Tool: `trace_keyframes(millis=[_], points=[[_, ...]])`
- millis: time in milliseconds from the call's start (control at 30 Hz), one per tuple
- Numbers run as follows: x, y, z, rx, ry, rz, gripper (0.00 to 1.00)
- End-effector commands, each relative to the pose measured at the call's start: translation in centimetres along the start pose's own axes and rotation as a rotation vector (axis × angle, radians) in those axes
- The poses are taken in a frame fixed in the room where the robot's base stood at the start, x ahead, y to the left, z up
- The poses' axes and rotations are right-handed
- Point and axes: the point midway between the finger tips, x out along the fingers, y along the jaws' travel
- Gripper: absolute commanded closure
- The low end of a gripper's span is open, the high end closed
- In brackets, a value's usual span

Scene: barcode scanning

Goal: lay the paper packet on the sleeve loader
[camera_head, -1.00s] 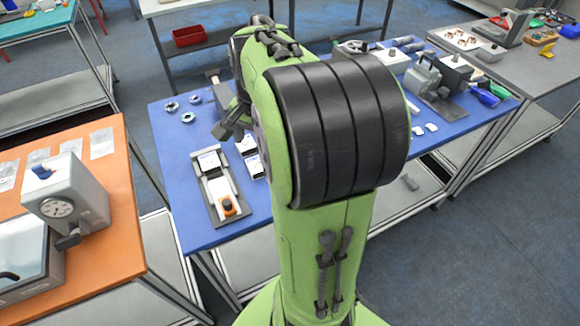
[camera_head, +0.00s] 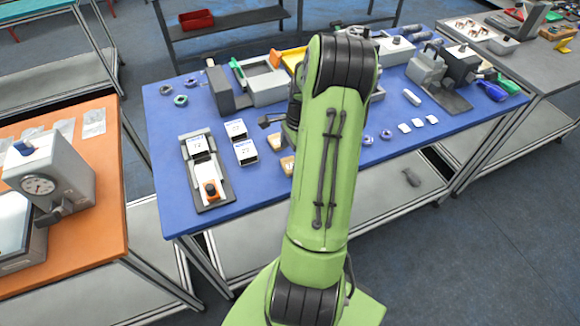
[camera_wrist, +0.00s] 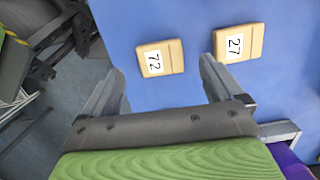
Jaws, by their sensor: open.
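Two tan paper packets lie flat on the blue table. In the wrist view one is marked 72 (camera_wrist: 160,59) and one 27 (camera_wrist: 240,43). In the head view the tan packets (camera_head: 287,165) are partly hidden by my arm. My gripper (camera_wrist: 163,66) is open and empty above the table. Packet 72 shows between its fingers, and packet 27 shows beyond the right finger. A grey fixture with a white slide and orange knob (camera_head: 211,189), which may be the sleeve loader, stands at the table's left, with a white labelled piece at its far end.
Two white labelled boxes (camera_head: 245,152) lie between the fixture and the tan packets. A grey tray device (camera_head: 262,82) stands behind. Small white pieces (camera_head: 418,123) and machines (camera_head: 455,72) are on the right. The blue table's front left (camera_head: 178,220) is clear.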

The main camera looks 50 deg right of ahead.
Motion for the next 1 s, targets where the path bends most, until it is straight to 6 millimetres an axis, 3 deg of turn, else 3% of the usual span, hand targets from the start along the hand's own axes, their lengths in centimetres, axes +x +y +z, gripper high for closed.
trace_keyframes(millis=[100,200,433,867,1000], points=[[2.6,0.1,-0.2,0.001,-0.003,0.004,0.06],[3.7,0.1,-0.2,0.001,-0.001,0.003,0.06],[3.7,0.0,-0.2,0.000,0.000,0.001,0.08],[3.7,0.0,-0.2,0.000,0.000,0.001,0.74],[3.7,0.0,-0.2,0.000,0.000,0.001,0.74]])
